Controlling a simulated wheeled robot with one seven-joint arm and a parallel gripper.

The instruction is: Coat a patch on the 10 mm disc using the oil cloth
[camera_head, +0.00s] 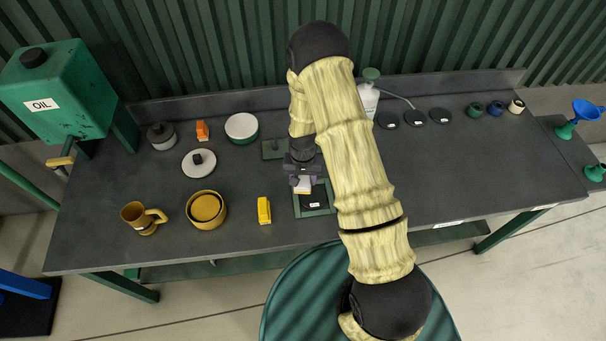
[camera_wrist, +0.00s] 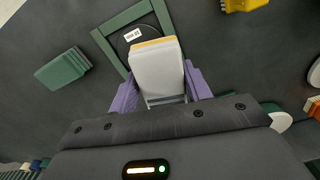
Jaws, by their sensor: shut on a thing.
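My gripper (camera_head: 302,182) points down over the front middle of the bench. In the wrist view its purple fingers (camera_wrist: 160,92) are shut on a pale grey block with a yellow-orange edge (camera_wrist: 158,70), seemingly the oil cloth. The block also shows in the head view (camera_head: 302,187). A dark disc with a small white label (camera_wrist: 124,43) lies inside a green square frame (camera_wrist: 107,47); the label is too small to read surely. The block covers part of the disc, and I cannot tell whether they touch. The frame shows below my gripper in the head view (camera_head: 316,212).
A yellow block (camera_head: 264,210), a mustard pot (camera_head: 206,208) and a mug (camera_head: 141,217) stand left of the frame. Three dark discs (camera_head: 415,117) lie at the back right. A green oil tank (camera_head: 58,90) stands far left. The bench's right front is clear.

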